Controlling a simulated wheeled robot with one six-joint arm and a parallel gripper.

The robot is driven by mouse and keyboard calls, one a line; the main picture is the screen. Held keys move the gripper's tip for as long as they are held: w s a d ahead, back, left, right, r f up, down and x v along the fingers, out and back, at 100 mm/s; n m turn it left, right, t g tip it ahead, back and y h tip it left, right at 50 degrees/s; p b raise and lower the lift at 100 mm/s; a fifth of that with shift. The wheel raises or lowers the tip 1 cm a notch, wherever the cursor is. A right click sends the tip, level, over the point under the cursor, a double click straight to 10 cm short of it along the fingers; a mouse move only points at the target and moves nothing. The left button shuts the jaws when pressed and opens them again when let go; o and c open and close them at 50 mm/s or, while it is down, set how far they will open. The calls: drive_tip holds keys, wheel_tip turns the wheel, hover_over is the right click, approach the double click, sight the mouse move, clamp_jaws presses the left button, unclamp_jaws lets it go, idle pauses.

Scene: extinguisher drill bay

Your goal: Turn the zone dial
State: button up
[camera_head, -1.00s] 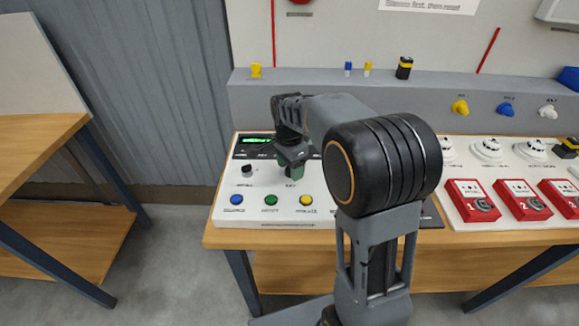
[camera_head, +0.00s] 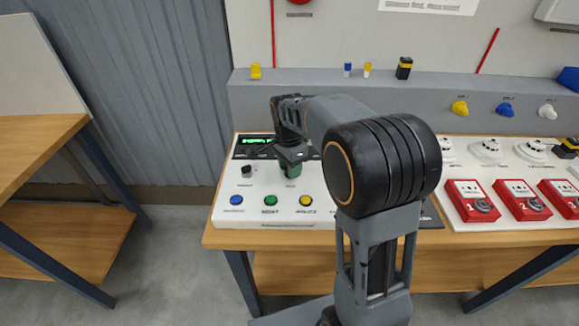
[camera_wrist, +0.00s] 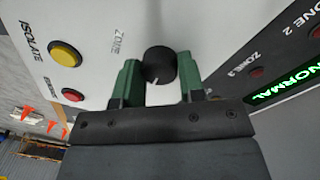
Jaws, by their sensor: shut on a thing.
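The zone dial (camera_wrist: 160,62) is a black round knob with a white pointer line, standing on the white panel beside the word ZONE in the wrist view. My gripper (camera_wrist: 158,78) has its two green fingers on either side of the dial, shut on it.
A second black knob (camera_head: 246,170) stands to the left of my gripper. Blue (camera_head: 236,200), green (camera_head: 270,201) and yellow (camera_head: 305,201) buttons line the panel's front. Red call-point boxes (camera_head: 473,200) stand to the right. A grey ledge (camera_head: 300,98) runs behind.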

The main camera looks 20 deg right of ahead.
drive_tip(key=shift+r+n, duration=0.1)
drive_tip(key=shift+n, duration=0.2)
drive_tip(key=n+p, duration=0.1)
drive_tip(key=n, duration=0.3)
drive_tip(key=n+p, duration=0.1)
drive_tip(key=n, duration=0.7)
drive_tip(key=shift+n+t+p, duration=0.3)
drive_tip(key=shift+n+p, duration=0.05)
drive_tip(key=shift+n, duration=2.05)
drive_tip(key=shift+n+h, duration=0.3)
drive_tip(key=o, duration=0.9)
